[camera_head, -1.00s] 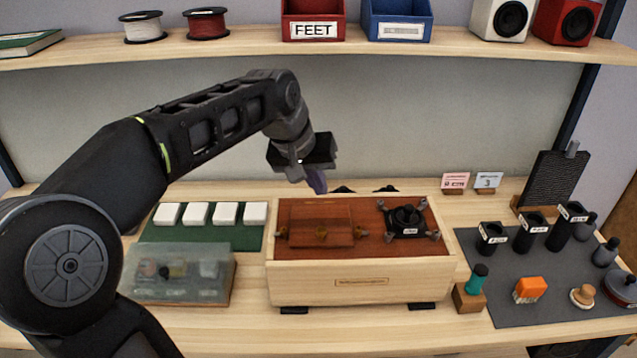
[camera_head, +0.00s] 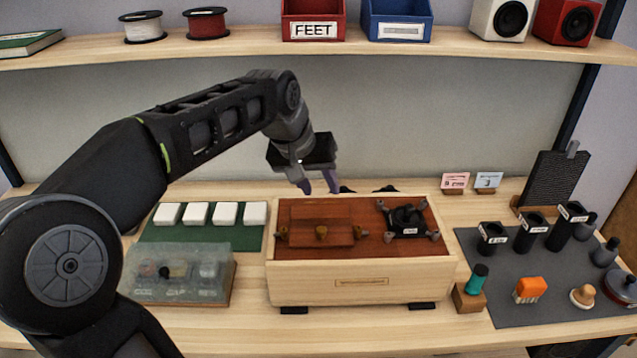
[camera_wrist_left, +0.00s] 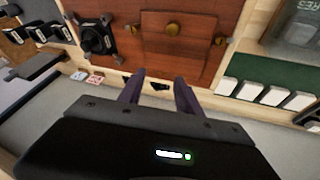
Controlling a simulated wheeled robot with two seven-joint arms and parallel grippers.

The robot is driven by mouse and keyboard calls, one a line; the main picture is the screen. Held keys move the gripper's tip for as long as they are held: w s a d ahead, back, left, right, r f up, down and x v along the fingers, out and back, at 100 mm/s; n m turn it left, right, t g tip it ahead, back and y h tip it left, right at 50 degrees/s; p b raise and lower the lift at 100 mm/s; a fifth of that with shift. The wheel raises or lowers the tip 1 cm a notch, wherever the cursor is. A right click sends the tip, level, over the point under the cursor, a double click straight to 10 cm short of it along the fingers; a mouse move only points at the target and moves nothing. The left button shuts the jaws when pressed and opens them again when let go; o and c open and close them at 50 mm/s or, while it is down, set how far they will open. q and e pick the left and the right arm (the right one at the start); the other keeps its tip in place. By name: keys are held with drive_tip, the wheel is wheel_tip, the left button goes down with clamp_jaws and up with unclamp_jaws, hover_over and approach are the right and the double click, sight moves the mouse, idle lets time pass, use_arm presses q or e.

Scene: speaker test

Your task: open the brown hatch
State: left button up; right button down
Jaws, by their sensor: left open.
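My left gripper (camera_head: 320,188) is open and empty, above the back edge of the box and apart from the hatch. Its fingers (camera_wrist_left: 160,92) point toward the hatch in the wrist view. My right gripper is not in view.
A black round part on a mount (camera_head: 407,219) sits on the box top, right of the hatch. White blocks on a green mat (camera_head: 190,240) and a clear-lidded case (camera_head: 180,290) stand left. A grey mat (camera_head: 520,305) with black cylinders lies right. A shelf (camera_head: 240,44) runs above.

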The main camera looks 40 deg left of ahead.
use_arm(q)
drive_tip(key=shift+r, duration=0.15)
drive_tip(key=v, duration=0.7)
drive_tip(key=shift+s+r, duration=0.15)
drive_tip(key=shift+r, duration=0.1)
drive_tip(key=shift+a, duration=0.1)
